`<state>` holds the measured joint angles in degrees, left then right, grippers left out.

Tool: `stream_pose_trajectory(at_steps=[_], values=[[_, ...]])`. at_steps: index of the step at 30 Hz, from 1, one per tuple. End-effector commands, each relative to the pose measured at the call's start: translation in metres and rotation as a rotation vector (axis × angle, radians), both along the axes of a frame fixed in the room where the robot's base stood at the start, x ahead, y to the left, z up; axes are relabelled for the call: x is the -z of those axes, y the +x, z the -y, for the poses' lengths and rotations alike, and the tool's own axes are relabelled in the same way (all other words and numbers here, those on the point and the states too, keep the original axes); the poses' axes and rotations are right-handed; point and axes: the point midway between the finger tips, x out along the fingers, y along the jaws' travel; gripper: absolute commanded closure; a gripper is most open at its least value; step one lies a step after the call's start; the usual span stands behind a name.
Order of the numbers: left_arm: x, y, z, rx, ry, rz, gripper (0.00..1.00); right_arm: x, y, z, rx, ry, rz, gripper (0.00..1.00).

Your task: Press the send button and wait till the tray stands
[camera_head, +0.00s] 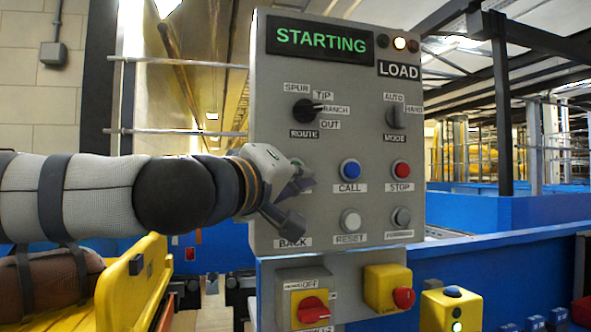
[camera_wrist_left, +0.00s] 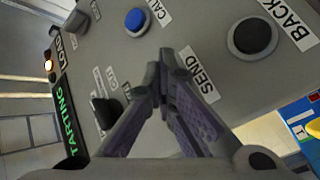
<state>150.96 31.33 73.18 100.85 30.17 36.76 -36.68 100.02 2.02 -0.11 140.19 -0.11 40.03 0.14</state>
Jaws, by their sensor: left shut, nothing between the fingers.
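The grey control panel (camera_head: 330,215) faces me, and its green display (camera_head: 318,40) reads STARTING. The middle lamp (camera_head: 399,43) beside it is lit. My left gripper (camera_head: 300,183) is shut and empty, its tips at the panel left of the blue CALL button (camera_head: 350,169). In the left wrist view the shut tips (camera_wrist_left: 168,65) are beside the SEND label (camera_wrist_left: 200,78). The send button is hidden behind the fingers, so I cannot tell whether they touch it. A yellow tray (camera_head: 133,290) at lower left holds a brown strapped bag (camera_head: 50,283). My right gripper is not in view.
Below are a red rotary switch (camera_head: 312,310) and a yellow box with a red button (camera_head: 388,290). Blue conveyor sides (camera_head: 480,265) run right.

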Motion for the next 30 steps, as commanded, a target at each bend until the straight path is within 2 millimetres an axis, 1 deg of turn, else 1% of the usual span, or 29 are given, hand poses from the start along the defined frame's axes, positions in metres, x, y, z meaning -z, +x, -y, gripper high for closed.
stream_pose_trajectory(at_steps=[6, 15, 17, 21, 30], values=[[-0.003, -0.013, 0.004, 0.000, 0.001, 0.004, 1.00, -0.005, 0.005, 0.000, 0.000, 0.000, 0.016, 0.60], [0.000, -0.015, 0.004, 0.001, 0.000, 0.001, 1.00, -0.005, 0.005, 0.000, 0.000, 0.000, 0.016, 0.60], [-0.001, -0.017, 0.005, 0.001, 0.000, 0.002, 1.00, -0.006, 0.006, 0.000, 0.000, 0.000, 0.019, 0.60], [-0.004, -0.032, 0.010, 0.002, 0.001, 0.005, 1.00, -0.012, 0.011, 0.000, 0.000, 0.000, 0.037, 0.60], [-0.004, -0.059, 0.018, 0.001, 0.001, 0.007, 1.00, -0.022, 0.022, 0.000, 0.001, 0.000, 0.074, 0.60]])
